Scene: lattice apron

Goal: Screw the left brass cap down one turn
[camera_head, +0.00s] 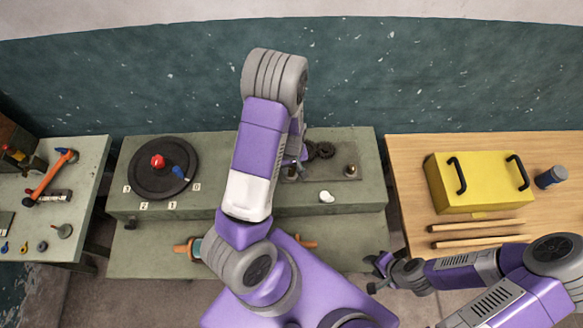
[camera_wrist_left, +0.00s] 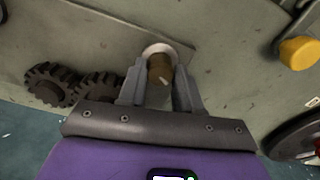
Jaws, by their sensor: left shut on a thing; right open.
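The left brass cap (camera_wrist_left: 160,68) sits on a pale round collar in the left wrist view, with a light mark on its face. My left gripper (camera_wrist_left: 160,84) is shut on this cap, one finger on each side. In the head view my left gripper (camera_head: 293,169) is at the plate on the green bench, and my own arm hides much of it. A second brass cap (camera_head: 351,170) stands at the plate's right end, apart from the gripper. My right gripper (camera_head: 376,272) is open and empty, in front of the benches.
Dark gears (camera_head: 320,151) lie close beside the held cap; they also show in the left wrist view (camera_wrist_left: 62,84). A black dial (camera_head: 146,182) with a red knob is on the left. A white object (camera_head: 327,196) lies near the plate. A yellow box (camera_head: 478,184) stands on the wooden table.

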